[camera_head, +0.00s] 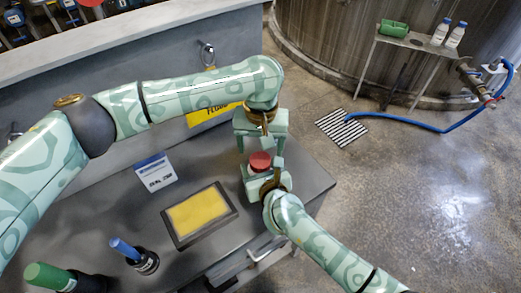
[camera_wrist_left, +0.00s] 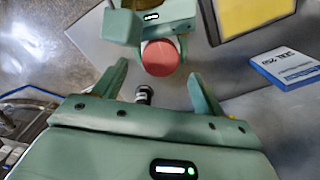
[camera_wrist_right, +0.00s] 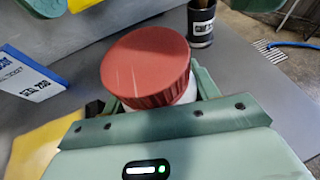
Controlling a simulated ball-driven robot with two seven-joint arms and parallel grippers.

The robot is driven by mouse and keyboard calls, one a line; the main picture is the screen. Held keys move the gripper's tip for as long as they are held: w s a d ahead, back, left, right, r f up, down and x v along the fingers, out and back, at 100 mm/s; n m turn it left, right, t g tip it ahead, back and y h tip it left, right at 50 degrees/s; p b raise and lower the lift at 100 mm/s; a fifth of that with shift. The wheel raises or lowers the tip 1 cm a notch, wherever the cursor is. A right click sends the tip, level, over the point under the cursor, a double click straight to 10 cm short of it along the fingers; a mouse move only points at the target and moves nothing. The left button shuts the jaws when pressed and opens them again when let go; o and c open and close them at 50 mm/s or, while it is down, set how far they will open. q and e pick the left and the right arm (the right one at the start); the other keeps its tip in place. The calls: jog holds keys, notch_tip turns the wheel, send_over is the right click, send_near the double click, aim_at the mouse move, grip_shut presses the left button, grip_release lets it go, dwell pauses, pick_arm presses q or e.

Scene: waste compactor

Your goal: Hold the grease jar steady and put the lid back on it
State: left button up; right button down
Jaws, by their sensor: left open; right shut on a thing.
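The grease jar's red ribbed lid (camera_head: 259,161) sits over a white jar body (camera_wrist_right: 190,92); whether it is fully seated cannot be told. The lid also shows in the right wrist view (camera_wrist_right: 146,66) and the left wrist view (camera_wrist_left: 160,58). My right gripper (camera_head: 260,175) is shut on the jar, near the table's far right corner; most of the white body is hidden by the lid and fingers. My left gripper (camera_head: 261,143) is open and empty just behind and above the lid, its fingers pointing down toward it, apart from it.
Another dark labelled cup (camera_wrist_right: 201,25) stands beyond the jar. A grey wall (camera_head: 60,120) bounds the back.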

aim_at(260, 159)
pick_arm(q)
jog(key=shift+c, duration=0.4)
jog(key=shift+r, duration=0.25)
notch_tip(260, 159, up, 3)
jog(key=n, duration=0.3)
jog(key=shift+f, duration=4)
